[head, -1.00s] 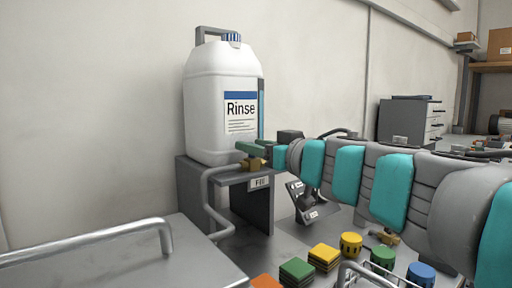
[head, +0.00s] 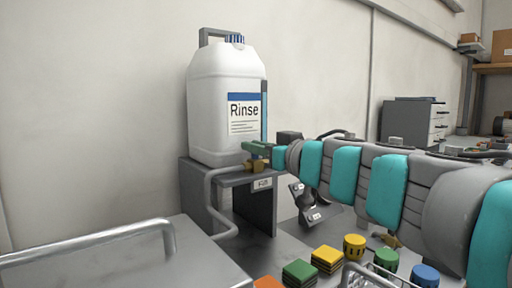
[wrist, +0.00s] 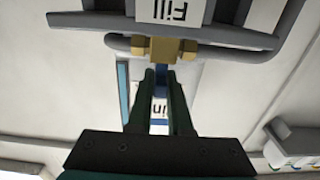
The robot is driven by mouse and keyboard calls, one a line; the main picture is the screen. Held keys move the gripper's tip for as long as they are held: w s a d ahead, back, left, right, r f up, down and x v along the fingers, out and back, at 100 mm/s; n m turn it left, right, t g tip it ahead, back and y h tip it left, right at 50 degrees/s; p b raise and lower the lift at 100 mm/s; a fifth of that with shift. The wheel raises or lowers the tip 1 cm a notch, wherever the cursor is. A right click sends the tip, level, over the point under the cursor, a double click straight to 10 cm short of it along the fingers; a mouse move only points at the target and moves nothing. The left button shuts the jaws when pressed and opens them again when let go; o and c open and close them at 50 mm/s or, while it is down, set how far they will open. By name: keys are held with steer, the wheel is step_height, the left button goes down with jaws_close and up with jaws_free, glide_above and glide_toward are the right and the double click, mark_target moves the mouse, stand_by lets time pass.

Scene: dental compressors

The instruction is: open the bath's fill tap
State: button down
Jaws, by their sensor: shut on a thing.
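The fill tap is a brass valve (head: 257,165) at the front edge of the grey stand, above a small label (head: 262,184). In the wrist view the brass body (wrist: 160,48) sits beside the label reading "Fill" (wrist: 165,11). A blue lever (wrist: 160,76) runs from it between my fingers. My gripper (head: 256,150), with dark green fingers, reaches in from the right in the head view. In the wrist view my gripper (wrist: 160,88) is shut on the blue lever. The fingers hide most of the lever, so its exact angle is hard to tell.
A white "Rinse" jug (head: 226,105) stands on the grey stand (head: 208,190) behind the tap. A grey pipe (head: 213,205) curves down from the tap. A metal lid with a bar handle (head: 95,240) is at lower left. Coloured blocks (head: 300,271) lie in front.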

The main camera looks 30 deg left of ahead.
steer(key=shift+w+d+n+g, duration=0.1)
steer(key=shift+n+g, duration=0.2)
steer(key=shift+g, duration=0.1)
steer(key=shift+w+f+n+g+y+p, duration=0.1)
steer(key=shift+n+g+y+p, duration=0.3)
steer(key=shift+g+y, duration=0.15)
steer(key=n+g+y, duration=0.1)
steer(key=n+g, duration=0.2)
steer(key=g, duration=0.1)
steer(key=shift+f+g, duration=0.1)
steer(key=shift+g, duration=0.25)
steer(key=n+g, duration=0.3)
steer(key=g, duration=0.2)
steer(key=shift+h, duration=0.25)
steer(key=shift+n+g+h, duration=0.4)
steer(key=shift+n+g, duration=0.7)
steer(key=shift+g, duration=0.4)
steer(key=shift+n+g+h, duration=0.3)
steer(key=shift+n+g, duration=0.2)
steer(key=shift+g, duration=0.2)
steer(key=shift+r, duration=0.2)
steer(key=c, duration=0.8)
jaws_free()
steer(key=shift+c, duration=0.2)
